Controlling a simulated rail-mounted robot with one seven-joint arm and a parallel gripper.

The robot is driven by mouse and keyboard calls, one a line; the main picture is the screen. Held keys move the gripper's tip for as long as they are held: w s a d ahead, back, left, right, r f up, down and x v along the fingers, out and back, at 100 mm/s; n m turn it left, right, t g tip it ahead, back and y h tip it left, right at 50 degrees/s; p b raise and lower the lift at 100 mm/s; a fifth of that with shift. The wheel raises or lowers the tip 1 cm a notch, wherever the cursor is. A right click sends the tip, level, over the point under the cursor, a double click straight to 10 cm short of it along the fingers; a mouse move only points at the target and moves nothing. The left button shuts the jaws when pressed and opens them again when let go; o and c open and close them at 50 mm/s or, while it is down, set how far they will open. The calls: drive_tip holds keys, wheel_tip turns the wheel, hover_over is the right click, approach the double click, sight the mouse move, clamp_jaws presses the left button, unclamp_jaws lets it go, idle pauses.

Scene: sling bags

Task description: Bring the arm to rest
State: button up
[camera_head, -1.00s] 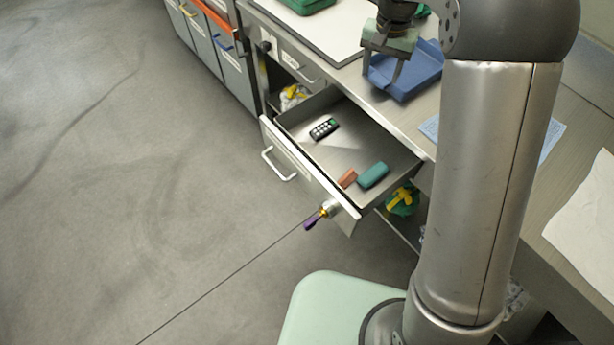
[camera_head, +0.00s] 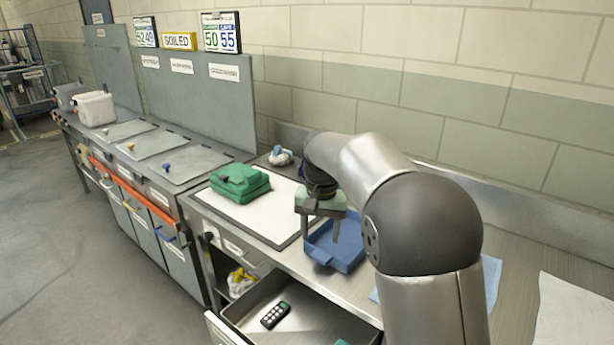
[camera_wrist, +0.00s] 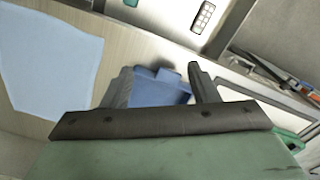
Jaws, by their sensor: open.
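My gripper (camera_head: 321,236) is over the worktop at the blue tray (camera_head: 348,256), fingers pointing down and apart. In the wrist view my gripper (camera_wrist: 160,74) shows nothing between its fingers, and the blue tray (camera_wrist: 158,92) lies beyond them. My arm is bent at the elbow, with the forearm reaching out over the counter. How far the fingertips are above the tray is hard to tell.
An open drawer (camera_head: 243,330) with a black remote (camera_head: 275,315) juts out below the counter. A green folded bag (camera_head: 240,183) lies on a white board (camera_head: 270,215). A white container (camera_head: 96,108) stands far left. The wall is close behind the counter.

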drive_tip(key=s+d+r, duration=0.1)
drive_tip(key=s+d, duration=0.9)
drive_tip(key=s, duration=0.2)
drive_tip(key=s+d+f, duration=0.2)
drive_tip(key=s+f, duration=0.1)
drive_tip(key=s, duration=0.6)
drive_tip(key=s+d+f+n, duration=0.1)
drive_tip(key=s+d+f, duration=0.2)
drive_tip(key=s, duration=0.7)
drive_tip(key=shift+s+d+n+t, duration=0.25)
drive_tip(key=shift+d+n+t, duration=0.05)
